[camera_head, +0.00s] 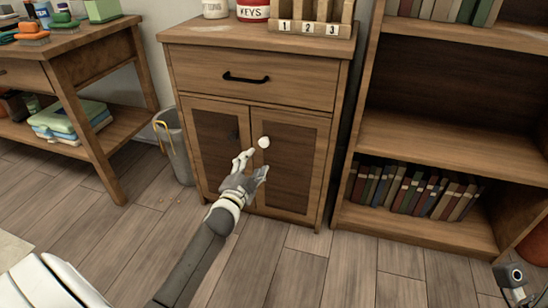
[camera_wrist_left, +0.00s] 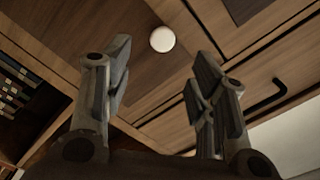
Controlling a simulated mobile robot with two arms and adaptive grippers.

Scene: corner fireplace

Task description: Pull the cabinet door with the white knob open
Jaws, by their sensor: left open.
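The white knob (camera_head: 264,142) sits on the right-hand door (camera_head: 290,175) of the wooden cabinet (camera_head: 255,35), near that door's inner edge. The door looks closed. My left gripper (camera_head: 256,166) is open and empty, just in front of the doors and a little below the white knob. In the left wrist view the white knob (camera_wrist_left: 162,39) shows beyond and between the two open fingers (camera_wrist_left: 160,85), apart from both. My right gripper is not clearly in view.
A drawer with a black handle (camera_head: 246,78) is above the doors. A grey bin (camera_head: 174,147) stands left of the cabinet, near a wooden workbench (camera_head: 85,50). A bookshelf (camera_head: 425,140) stands close on the right. The floor in front is clear.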

